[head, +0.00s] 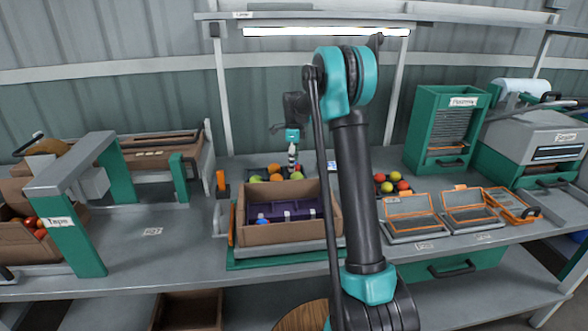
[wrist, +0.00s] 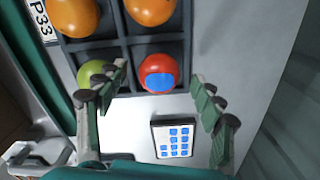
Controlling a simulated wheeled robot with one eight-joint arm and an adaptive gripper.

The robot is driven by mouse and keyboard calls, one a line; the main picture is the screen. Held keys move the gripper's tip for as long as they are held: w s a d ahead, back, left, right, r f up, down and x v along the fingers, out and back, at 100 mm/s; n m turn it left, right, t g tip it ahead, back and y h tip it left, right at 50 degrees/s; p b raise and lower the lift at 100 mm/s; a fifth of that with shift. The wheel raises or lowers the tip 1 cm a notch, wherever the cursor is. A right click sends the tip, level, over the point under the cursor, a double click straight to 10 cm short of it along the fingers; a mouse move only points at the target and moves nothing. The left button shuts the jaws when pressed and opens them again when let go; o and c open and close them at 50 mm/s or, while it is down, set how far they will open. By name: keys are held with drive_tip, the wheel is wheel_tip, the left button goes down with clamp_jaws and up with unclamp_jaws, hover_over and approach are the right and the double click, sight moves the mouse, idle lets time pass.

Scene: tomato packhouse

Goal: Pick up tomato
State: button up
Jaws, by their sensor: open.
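A red tomato (wrist: 157,66) with a blue patch sits in a corner cell of a dark divided tray (wrist: 112,52) in the wrist view. A green tomato (wrist: 93,71) is in the cell to its left, and orange tomatoes (wrist: 151,10) fill the cells above. My gripper (wrist: 160,82) is open and empty, its two fingers spread to either side of the red tomato, with the left finger partly over the green one. In the head view my gripper (head: 292,160) hangs over the tomato tray behind the cardboard box; the red tomato cannot be told apart there.
The cardboard box (head: 325,208) with a purple insert stands in front of the tray. A white card with blue squares (wrist: 178,138) lies beside the tray. A second group of tomatoes (head: 392,183) and grey open cases (head: 412,228) are to the right. A tape machine (head: 65,225) is at left.

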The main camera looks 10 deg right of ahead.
drive_tip(key=shift+f, duration=0.6)
drive_tip(key=shift+c, duration=0.6)
drive_tip(key=c, duration=0.8)
